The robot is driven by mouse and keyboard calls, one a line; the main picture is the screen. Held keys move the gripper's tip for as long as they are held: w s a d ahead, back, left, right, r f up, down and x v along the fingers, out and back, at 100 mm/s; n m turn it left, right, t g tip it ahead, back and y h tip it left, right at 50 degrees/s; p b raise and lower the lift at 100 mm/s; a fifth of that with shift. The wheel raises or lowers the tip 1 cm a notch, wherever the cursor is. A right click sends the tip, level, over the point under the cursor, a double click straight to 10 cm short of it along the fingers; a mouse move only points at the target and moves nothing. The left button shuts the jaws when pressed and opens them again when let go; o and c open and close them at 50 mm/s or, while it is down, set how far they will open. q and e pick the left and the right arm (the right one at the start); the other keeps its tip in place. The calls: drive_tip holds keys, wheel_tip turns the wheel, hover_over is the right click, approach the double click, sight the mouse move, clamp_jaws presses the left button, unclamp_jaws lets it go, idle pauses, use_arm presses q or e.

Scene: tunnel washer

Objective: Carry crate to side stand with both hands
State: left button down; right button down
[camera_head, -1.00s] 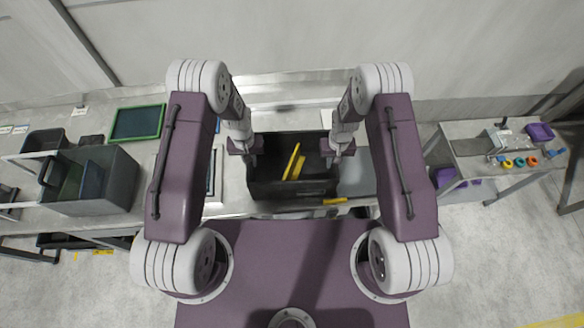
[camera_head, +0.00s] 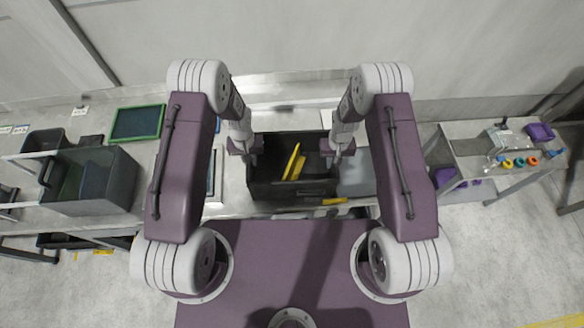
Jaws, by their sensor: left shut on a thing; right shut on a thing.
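The dark crate (camera_head: 270,186) is in the middle of the head view, between my two grippers, at the bench's front edge. Yellow pieces (camera_head: 294,163) lie in it. My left gripper (camera_head: 250,158) is shut on the crate's left wall. My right gripper (camera_head: 332,158) is shut on its right wall. The fingertips are small and partly hidden by the crate walls. I cannot tell whether the crate is clear of the bench. The side stand (camera_head: 482,140) is a grey table at the right, apart from the crate.
Colored rings (camera_head: 518,162) and a purple bin (camera_head: 540,132) are on the side stand. A large grey tub (camera_head: 112,185) and a green-framed tray (camera_head: 137,123) stand on the bench at the left. A yellow item (camera_head: 334,201) lies by the bench's front edge. A floor gap separates bench and stand.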

idle(0.7)
